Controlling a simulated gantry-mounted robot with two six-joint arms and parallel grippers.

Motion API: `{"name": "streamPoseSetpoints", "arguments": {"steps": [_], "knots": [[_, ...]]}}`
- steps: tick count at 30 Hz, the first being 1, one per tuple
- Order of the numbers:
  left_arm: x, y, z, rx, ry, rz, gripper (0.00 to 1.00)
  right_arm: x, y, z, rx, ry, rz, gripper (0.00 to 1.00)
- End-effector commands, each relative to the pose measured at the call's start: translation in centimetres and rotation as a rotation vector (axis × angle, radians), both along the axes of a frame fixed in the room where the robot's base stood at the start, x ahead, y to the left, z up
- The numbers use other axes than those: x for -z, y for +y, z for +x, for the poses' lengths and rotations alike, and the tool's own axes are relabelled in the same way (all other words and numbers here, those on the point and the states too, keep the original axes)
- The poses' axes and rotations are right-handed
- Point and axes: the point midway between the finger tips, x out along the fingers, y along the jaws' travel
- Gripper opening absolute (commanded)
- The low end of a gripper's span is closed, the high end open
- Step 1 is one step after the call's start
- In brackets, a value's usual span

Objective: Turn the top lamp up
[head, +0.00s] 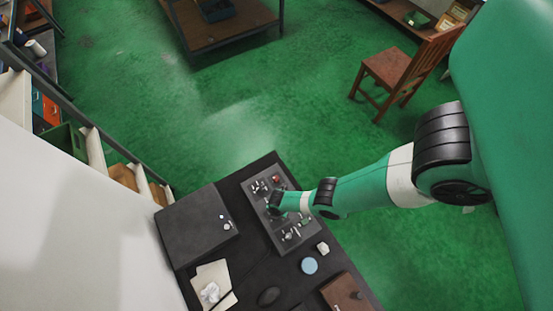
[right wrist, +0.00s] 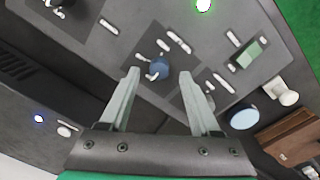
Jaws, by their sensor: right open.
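A grey control panel (head: 259,207) lies on the dark table, with several small controls and white labels. It also fills the upper part of the right wrist view (right wrist: 120,45). There a round blue knob (right wrist: 160,67) with white marks sits on a darker square. A dark knob (right wrist: 61,4) is cut off at the top left, and a green block-like control (right wrist: 247,54) is at the right. A lit green lamp (right wrist: 204,5) shows at the top edge. My right gripper (right wrist: 158,78) is open, its fingers to either side of the blue knob; contact cannot be told.
A dark box (head: 190,228) with small lights stands left of the panel. A pale blue disc (head: 309,265), a white piece (head: 323,248), a brown wooden box (head: 347,291) and crumpled paper (head: 210,292) lie on the table. A chair (head: 392,70) stands clear.

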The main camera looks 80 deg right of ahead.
Motion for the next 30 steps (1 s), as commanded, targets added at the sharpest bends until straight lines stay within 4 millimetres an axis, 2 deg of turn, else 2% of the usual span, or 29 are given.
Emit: {"name": "streamPoseSetpoints", "arguments": {"steps": [1, 3, 14, 24, 30], "knots": [[1.28, 0.0, -0.01, 0.0, 0.0, 0.0, 0.5, 1.34, -0.03, 0.1, 0.0, -0.001, 0.0, 0.64], [1.7, 0.0, -0.02, 0.0, -0.001, 0.0, 0.5, 1.85, -0.02, 0.07, 0.0, 0.0, 0.0, 0.64], [1.73, 0.0, -0.03, 0.0, -0.001, 0.0, 0.5, 1.95, -0.04, 0.11, 0.0, -0.001, 0.0, 0.62], [1.73, 0.01, -0.02, 0.0, -0.001, 0.0, 0.5, 1.95, -0.03, 0.1, 0.0, -0.001, 0.0, 0.01], [1.74, 0.0, -0.03, 0.0, -0.001, 0.0, 0.5, 1.96, -0.03, 0.1, 0.001, -0.001, 0.0, 0.0]]}}
